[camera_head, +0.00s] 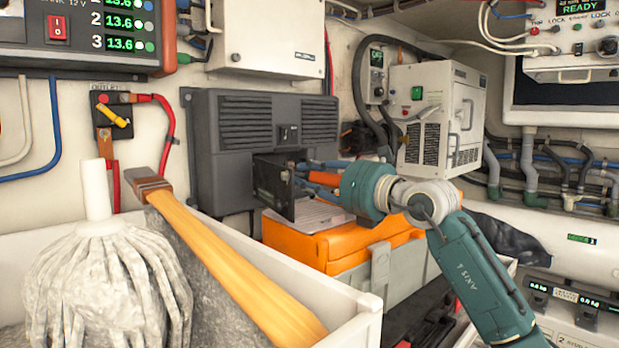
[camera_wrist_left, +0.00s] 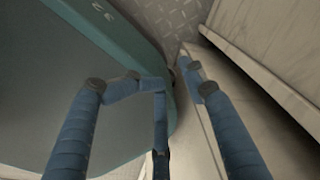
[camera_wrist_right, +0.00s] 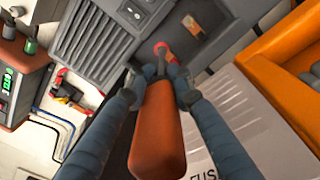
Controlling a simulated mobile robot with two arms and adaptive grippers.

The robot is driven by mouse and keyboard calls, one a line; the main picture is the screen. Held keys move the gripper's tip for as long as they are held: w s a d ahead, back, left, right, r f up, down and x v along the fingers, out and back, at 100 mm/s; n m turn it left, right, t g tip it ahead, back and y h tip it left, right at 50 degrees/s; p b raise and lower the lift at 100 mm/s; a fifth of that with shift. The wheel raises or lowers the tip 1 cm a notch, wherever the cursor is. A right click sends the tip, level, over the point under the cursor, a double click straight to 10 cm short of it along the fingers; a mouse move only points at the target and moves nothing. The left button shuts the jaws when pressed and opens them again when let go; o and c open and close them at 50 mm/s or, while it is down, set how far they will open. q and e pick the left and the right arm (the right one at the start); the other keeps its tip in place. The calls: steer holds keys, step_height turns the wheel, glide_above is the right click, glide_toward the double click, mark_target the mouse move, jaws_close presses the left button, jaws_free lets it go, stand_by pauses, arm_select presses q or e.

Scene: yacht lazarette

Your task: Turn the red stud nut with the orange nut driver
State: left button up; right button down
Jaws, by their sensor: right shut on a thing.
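The orange nut driver (camera_wrist_right: 157,130) is held between the blue-wrapped fingers of my right gripper (camera_wrist_right: 158,88). Its dark shaft points at the red stud nut (camera_wrist_right: 163,48) in the dark opening of the grey housing. The tip appears at or close to the nut; I cannot tell if it is seated. In the head view, my right gripper (camera_head: 312,178) is at the housing, with the orange handle (camera_head: 325,179) among its fingers; the nut is hidden there. My left gripper (camera_wrist_left: 160,85) shows only in its wrist view, fingers apart and empty.
A dark open cover (camera_head: 272,186) stands beside my right gripper. An orange case (camera_head: 340,243) sits just below. A white bin (camera_head: 362,300) with a mop (camera_head: 105,275) and a wooden-handled tool (camera_head: 235,265) fills the left front. A white unit (camera_head: 432,115) hangs to the right.

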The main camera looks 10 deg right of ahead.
steer(key=m, duration=0.3)
steer(key=shift+r+p, duration=0.15)
steer(key=shift+p, duration=0.15)
steer(key=shift+m, duration=0.6)
arm_select(q)
steer(key=shift+s+a+r, duration=0.3)
steer(key=shift+s+a, duration=0.2)
steer(key=shift+s, duration=0.15)
arm_select(e)
steer(key=shift+s+d, duration=0.1)
arm_select(q)
steer(key=shift+f+b, duration=0.25)
steer(key=shift+b, duration=0.05)
arm_select(e)
steer(key=shift+s+d, duration=0.3)
steer(key=shift+s, duration=0.2)
